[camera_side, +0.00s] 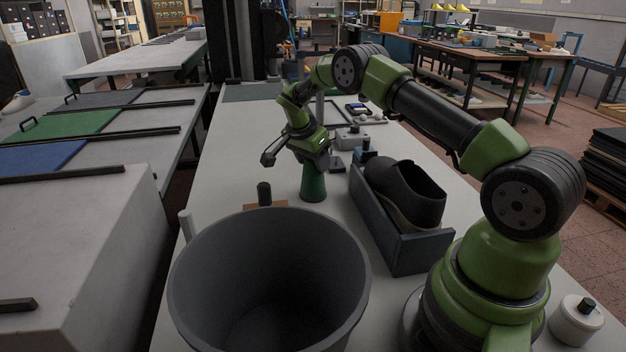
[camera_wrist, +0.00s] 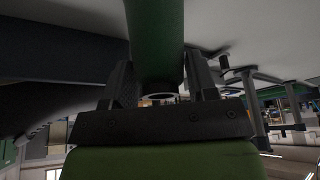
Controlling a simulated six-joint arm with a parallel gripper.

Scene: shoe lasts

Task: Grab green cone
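The green cone (camera_side: 313,184) stands upright on the light table, left of the open-topped box with the black shoe. My gripper (camera_side: 316,158) is right above it, at the cone's narrow top. In the wrist view the green cone (camera_wrist: 156,40) reaches down between the two dark fingers of my gripper (camera_wrist: 160,82), one finger on each side. The fingers are very close to the cone's sides; I cannot tell whether they touch it. The cone's top end is partly hidden by my gripper in the side view.
A large dark grey bin (camera_side: 270,285) stands at the front, left of my arm's base. A dark tray (camera_side: 405,245) with a black shoe (camera_side: 405,190) is close on the cone's right. A small dark peg (camera_side: 264,193) stands left of the cone. Small fixtures (camera_side: 352,138) sit behind.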

